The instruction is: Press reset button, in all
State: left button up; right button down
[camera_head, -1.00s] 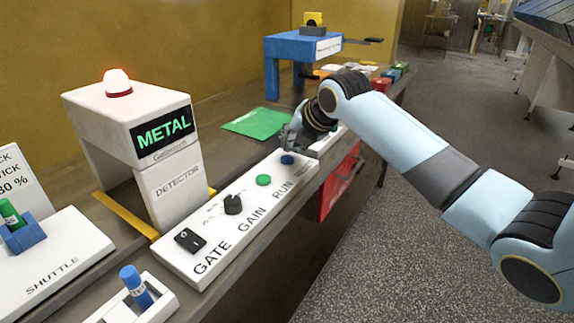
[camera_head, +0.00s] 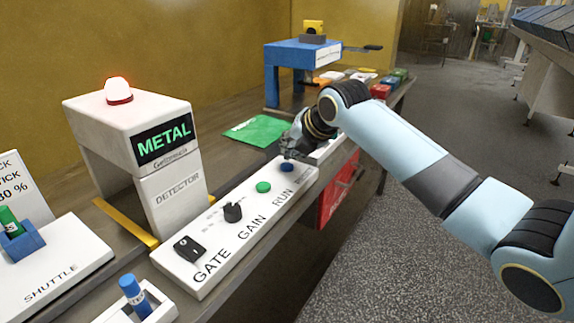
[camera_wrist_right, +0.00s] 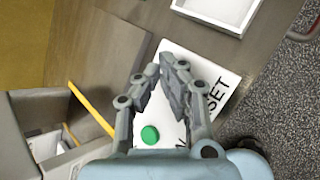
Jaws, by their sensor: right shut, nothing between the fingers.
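The white control panel (camera_head: 222,243) on the bench has a black GATE switch (camera_head: 190,249), a black GAIN knob (camera_head: 233,211), a green button (camera_head: 263,187) over RUN and a blue button (camera_head: 287,167) at its far end. My right gripper (camera_head: 288,154) is shut and empty, fingers pointing down just above the blue button. I cannot tell whether it touches. In the right wrist view the fingers (camera_wrist_right: 168,72) hide the blue button; the green button (camera_wrist_right: 150,135) and the letters "SET" (camera_wrist_right: 226,92) show beside them. My left gripper is out of view.
The white detector (camera_head: 170,190) reads METAL under a lit red lamp (camera_head: 118,90). A shuttle unit (camera_head: 60,262) with a green vial stands left; a blue vial (camera_head: 134,292) stands in front. A green cloth (camera_head: 258,131) and blue stand (camera_head: 303,55) lie beyond. A red panel (camera_head: 335,195) hangs below.

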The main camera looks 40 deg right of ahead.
aim_at(290, 165)
dwell(0.4)
jog(key=shift+f, duration=0.4)
jog(key=shift+f, duration=0.5)
dwell(0.5)
dwell(0.4)
jog(key=shift+r+p, duration=0.7)
jog(key=shift+r, duration=0.2)
jog(key=shift+r, duration=0.1)
notch_tip(290, 165, up, 5)
jog(key=p, duration=0.5)
jog(key=shift+s+a, duration=0.1)
